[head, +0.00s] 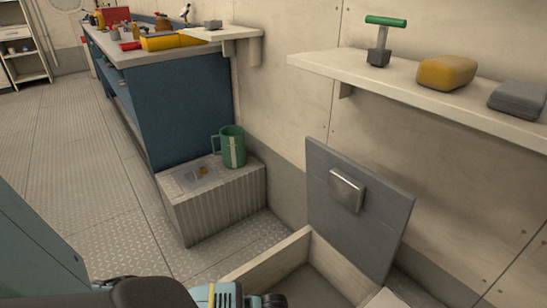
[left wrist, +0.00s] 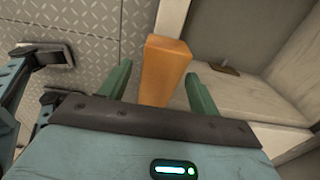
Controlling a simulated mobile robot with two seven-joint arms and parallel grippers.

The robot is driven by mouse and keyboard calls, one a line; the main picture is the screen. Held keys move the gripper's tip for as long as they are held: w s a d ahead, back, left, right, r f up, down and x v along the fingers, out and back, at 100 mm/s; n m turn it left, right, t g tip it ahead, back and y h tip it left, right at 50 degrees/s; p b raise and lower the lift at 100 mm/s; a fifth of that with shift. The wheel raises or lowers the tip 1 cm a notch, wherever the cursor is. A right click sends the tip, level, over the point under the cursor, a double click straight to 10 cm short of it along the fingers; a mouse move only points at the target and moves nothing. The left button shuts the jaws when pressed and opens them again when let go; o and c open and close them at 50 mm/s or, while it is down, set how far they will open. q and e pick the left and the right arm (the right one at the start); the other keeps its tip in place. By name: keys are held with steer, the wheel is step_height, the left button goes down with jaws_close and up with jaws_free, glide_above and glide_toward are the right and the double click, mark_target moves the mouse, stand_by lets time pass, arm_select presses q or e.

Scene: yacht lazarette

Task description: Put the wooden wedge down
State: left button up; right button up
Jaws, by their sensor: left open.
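The wooden wedge (left wrist: 166,68) shows in the left wrist view as an orange-brown block. It lies between the two green fingers of my left gripper (left wrist: 160,88), with a gap visible on each side. The gripper is open. The wedge's lower end is hidden behind the gripper body, and I cannot tell what it rests on. In the head view I cannot make out the wedge or the left fingertips; part of my arm covers the bottom edge. My right gripper is not identifiable in either view.
An open bin (head: 268,262) with a raised grey lid (head: 378,222) stands at bottom centre. A ribbed step (head: 222,205) carries a green mug (head: 232,147). A wall shelf (head: 415,97) holds a green-handled tool (head: 380,42), a yellow block (head: 446,72) and a grey block (head: 517,99). Floor at left is clear.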

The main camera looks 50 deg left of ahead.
arm_select(q)
steer(key=shift+r, duration=0.1)
arm_select(e)
steer(key=shift+w, duration=0.15)
arm_select(q)
steer(key=shift+r, duration=0.35)
step_height(320, 180, up, 12)
steer(key=p, duration=0.5)
steer(key=shift+f, duration=0.25)
arm_select(e)
steer(key=r, duration=0.5)
steer(key=shift+w, duration=0.25)
steer(key=shift+w+a+t, duration=0.1)
steer(key=shift+w+t, duration=0.2)
